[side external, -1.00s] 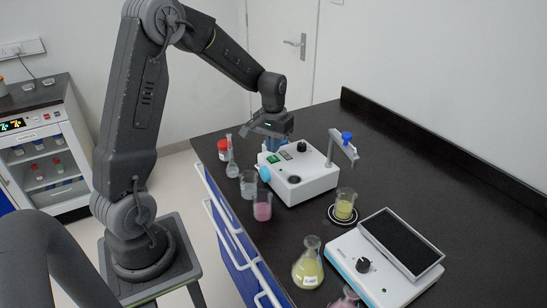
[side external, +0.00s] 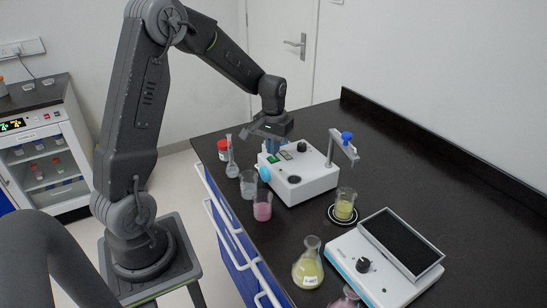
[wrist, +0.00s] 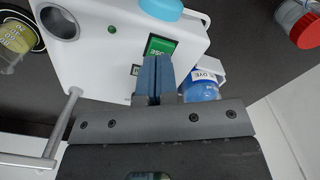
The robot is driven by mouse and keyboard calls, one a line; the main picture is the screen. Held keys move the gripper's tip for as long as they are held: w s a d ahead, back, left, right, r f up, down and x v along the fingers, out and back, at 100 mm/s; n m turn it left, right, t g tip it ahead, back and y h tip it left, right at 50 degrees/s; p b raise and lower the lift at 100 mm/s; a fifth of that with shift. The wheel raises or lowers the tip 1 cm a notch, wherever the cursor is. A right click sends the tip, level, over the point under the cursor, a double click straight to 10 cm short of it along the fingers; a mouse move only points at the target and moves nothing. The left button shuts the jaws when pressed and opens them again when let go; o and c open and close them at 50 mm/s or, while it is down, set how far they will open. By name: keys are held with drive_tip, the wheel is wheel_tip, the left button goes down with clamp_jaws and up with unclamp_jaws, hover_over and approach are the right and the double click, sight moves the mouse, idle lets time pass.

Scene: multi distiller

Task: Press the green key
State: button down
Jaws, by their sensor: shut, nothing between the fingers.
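The green key (side external: 272,159) is on top of the white device (side external: 318,176), near its far left corner. In the wrist view the same green key (wrist: 160,46) has white lettering and lies just beyond my fingertips. My gripper (wrist: 154,72) is shut and empty, its two blue-grey fingers together. The fingertips overlap the near edge of the key in that view; I cannot tell whether they touch it. In the side view my gripper (side external: 273,145) hangs close above the device's far end, by the key.
A blue dye bottle (wrist: 202,86) stands right beside the fingers. A red-capped jar (side external: 223,149), a flask (side external: 232,168) and beakers stand left of the device. A yellow-liquid beaker (side external: 344,205) and a balance-like device (side external: 385,255) are nearer the camera.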

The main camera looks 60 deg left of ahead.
sight(274, 158)
drive_tip(key=shift+f, duration=0.9)
drive_tip(key=shift+r, duration=3.55)
drive_tip(key=s+d+r+m+t, duration=0.25)
drive_tip(key=s+d+r, duration=0.35)
drive_tip(key=d+r, duration=0.3)
drive_tip(key=s+d+m+t, duration=0.3)
drive_tip(key=s+d, duration=0.6)
drive_tip(key=s, duration=0.3)
drive_tip(key=shift+s+d+r, duration=0.2)
drive_tip(key=shift+d+r, duration=0.15)
drive_tip(key=shift+r, duration=0.05)
